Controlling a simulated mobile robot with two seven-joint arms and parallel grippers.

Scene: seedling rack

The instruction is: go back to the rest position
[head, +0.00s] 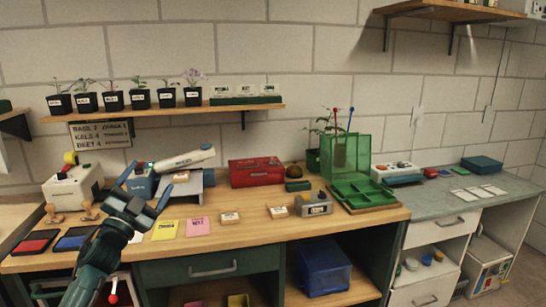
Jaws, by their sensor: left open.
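My left gripper (148,184) is in the head view at the left, its arm coming up from the lower left. Its fingers are spread and nothing shows between them. It appears in front of the left part of the wooden workbench (255,205), overlapping a blue device (140,185) behind it. I cannot tell exactly how far above the bench it is. My right gripper is not in view.
Ink pads (75,238), a yellow card (165,230) and a pink card (198,227) lie near the gripper. Potted seedlings line the wall shelf (180,112).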

